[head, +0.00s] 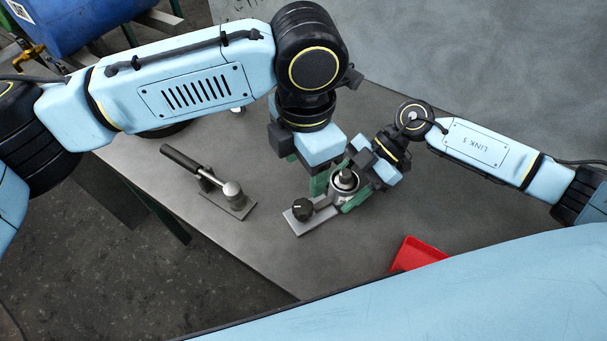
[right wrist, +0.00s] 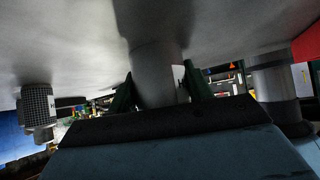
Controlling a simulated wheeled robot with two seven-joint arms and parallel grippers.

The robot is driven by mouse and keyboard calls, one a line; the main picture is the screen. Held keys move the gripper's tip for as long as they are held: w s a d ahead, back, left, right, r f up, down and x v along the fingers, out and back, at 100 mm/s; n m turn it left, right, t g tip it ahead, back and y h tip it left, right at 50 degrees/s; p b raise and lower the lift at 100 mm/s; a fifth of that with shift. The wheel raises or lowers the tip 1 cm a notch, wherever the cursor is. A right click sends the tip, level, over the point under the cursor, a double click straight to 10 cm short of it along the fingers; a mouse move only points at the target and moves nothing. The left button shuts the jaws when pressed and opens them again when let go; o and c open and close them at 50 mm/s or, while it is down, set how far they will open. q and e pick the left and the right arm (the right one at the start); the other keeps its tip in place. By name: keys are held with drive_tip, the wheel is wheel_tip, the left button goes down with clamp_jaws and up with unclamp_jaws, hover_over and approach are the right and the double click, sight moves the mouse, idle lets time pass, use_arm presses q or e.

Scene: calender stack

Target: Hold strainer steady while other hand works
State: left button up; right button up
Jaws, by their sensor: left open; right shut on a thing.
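The strainer seems to be the grey metal cylinder with a dark top (head: 344,180), upright at the right end of a flat plate on the table. My right gripper (head: 347,193) is shut around it with green fingers, coming from the right. In the right wrist view this grey cylinder (right wrist: 158,75) stands between the green fingers (right wrist: 160,92). My left gripper (head: 316,180) is open, close beside and just left of the cylinder; whether it touches is unclear. The cylinder's lower part is partly hidden by the fingers.
A black knob (head: 302,209) sits on the left part of the plate (head: 300,228). A lever tool with a black handle (head: 182,159) stands on the table (head: 250,145) further left. A red tray (head: 417,254) lies near the front edge. The table between lever and plate is clear.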

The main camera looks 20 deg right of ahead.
idle(0.4)
drive_tip(key=o, duration=1.1)
drive_tip(key=shift+c, duration=0.2)
